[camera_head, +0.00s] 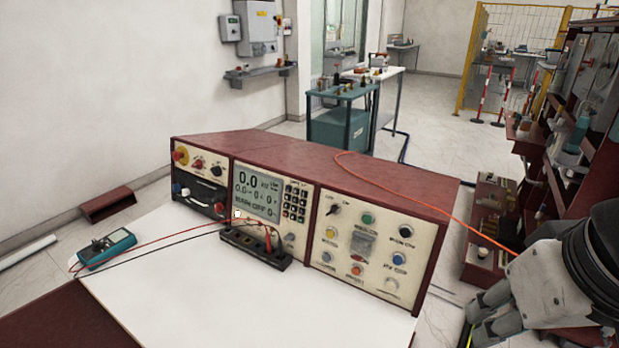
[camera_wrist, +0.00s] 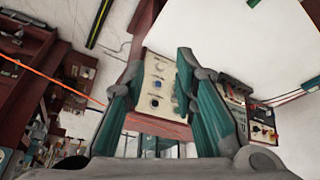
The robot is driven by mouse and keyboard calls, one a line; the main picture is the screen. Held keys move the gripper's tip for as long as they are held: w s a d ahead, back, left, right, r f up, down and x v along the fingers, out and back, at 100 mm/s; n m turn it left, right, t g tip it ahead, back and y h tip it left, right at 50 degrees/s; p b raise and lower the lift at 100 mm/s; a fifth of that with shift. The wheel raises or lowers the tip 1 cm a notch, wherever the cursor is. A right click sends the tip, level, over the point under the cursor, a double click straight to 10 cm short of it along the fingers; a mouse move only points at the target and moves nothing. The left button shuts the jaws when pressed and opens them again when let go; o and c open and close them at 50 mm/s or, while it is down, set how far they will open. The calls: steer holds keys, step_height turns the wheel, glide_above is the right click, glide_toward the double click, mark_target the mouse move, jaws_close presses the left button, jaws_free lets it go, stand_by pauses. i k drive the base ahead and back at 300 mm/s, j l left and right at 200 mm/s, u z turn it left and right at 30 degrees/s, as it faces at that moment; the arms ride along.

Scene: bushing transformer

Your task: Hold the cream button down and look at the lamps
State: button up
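The right-hand cream panel (camera_head: 345,290) of the dark red console carries several round buttons or lamps. A pale cream button (camera_head: 391,284) sits at its lower right; it also appears in the wrist view (camera_wrist: 159,67). Above it are a blue one (camera_head: 398,258) and a black one (camera_head: 405,231). Green (camera_head: 368,218), yellow (camera_head: 331,233) and orange-red (camera_head: 356,270) ones show too. I cannot tell whether any is lit. My gripper (camera_head: 479,313) is right of the console, apart from the panel. In the wrist view its teal fingers (camera_wrist: 160,65) are spread and empty, with the panel beyond.
A white tabletop (camera_head: 250,310) lies before the console. A black terminal block (camera_head: 255,246) with red and black leads stands there, and a teal multimeter (camera_head: 106,248) lies left. An orange cable (camera_head: 440,205) crosses the console top toward my arm. Dark red shelving stands at right.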

mark_target(389, 285)
steer(key=k+j+u, duration=0.2)
steer(key=j, duration=0.2)
steer(key=j+u, duration=0.45)
steer(key=j, duration=0.3)
steer(key=k, duration=0.05)
